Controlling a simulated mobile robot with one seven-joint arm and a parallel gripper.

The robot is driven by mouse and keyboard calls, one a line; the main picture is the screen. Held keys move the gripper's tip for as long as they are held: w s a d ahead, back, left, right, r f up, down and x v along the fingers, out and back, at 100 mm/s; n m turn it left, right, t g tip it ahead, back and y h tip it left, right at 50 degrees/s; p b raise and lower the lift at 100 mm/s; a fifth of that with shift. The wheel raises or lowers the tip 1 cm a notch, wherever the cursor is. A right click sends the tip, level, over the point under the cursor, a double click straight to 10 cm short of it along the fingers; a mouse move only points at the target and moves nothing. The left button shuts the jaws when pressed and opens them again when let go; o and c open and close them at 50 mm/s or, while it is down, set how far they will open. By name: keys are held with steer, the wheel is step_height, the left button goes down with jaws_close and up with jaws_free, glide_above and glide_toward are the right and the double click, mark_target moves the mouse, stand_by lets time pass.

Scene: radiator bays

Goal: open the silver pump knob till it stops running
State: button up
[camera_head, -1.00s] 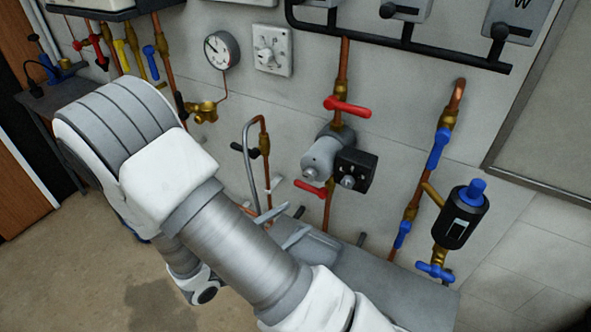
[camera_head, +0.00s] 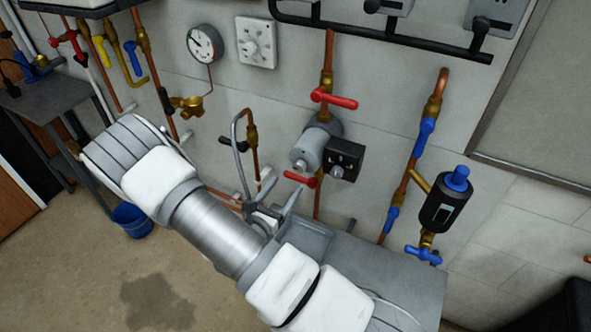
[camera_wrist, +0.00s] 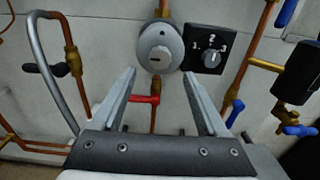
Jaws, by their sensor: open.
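The grey pump (camera_head: 310,148) sits on a copper pipe on the wall. A small silver knob (camera_head: 300,166) is at the centre of its face; it also shows in the wrist view (camera_wrist: 158,61) with a dark slot. Beside it, the black box (camera_head: 347,153) carries another silver knob (camera_wrist: 210,58) on a dial marked 1, 2, 3. My gripper (camera_wrist: 160,74) is open and empty. It points at the wall, with the pump face beyond and slightly above the fingertips. In the head view my gripper (camera_head: 276,205) is below and left of the pump, apart from it.
Red lever valves stand above (camera_head: 333,98) and below (camera_head: 300,179) the pump. A bent grey pipe (camera_head: 235,135) is to its left. A black air separator (camera_head: 442,208) hangs at right. A grey bench (camera_head: 400,270) is below; a blue bucket (camera_head: 131,220) stands on the floor.

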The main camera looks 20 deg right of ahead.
mark_target(298, 169)
steer(key=p+x, duration=0.1)
steer(key=x, duration=0.6)
jaws_close()
